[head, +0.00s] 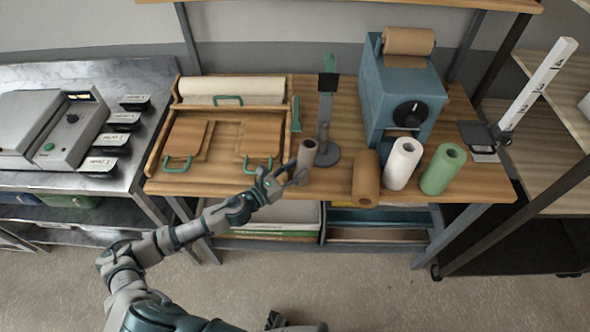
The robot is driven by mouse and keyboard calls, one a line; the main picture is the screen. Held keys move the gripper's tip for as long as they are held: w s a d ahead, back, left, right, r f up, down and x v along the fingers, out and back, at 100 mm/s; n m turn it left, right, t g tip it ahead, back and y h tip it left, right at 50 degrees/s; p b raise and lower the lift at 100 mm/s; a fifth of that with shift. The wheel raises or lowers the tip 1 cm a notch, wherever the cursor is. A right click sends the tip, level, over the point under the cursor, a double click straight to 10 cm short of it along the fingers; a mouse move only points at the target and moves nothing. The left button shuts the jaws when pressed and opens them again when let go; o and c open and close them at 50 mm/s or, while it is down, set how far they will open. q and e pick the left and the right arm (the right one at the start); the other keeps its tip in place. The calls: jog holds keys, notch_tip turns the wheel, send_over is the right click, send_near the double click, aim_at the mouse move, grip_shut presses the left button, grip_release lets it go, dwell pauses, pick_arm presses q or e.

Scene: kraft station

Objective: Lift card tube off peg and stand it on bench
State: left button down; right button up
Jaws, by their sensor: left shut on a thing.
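The card tube (306,153) is a short brown-grey cylinder with its open end up, close to the front left of the peg stand. It looks roughly upright; I cannot tell whether its bottom touches the bench. My left gripper (283,178) reaches in from the front left and is shut on the tube's lower part, partly hiding it. The peg stand has a round dark grey base (328,155) and a post with a black block (328,83) and green top. The tube is beside the post, not around it. Dark parts at the bottom edge may be my right gripper; its state is unclear.
The wooden bench (480,188) holds a wooden tray (152,172) at left and a blue machine (398,90) at right.

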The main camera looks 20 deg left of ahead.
pick_arm(q)
jog(key=shift+a+f, duration=0.4)
jog(key=shift+a, duration=0.3)
jog(key=c, duration=0.6)
grip_release()
jog(key=shift+d, duration=0.1)
jog(key=shift+d+r, duration=0.1)
jog(key=shift+d, duration=0.35)
jog(key=v, duration=1.2)
jog(key=shift+w+a, duration=0.1)
jog(key=shift+a, duration=0.05)
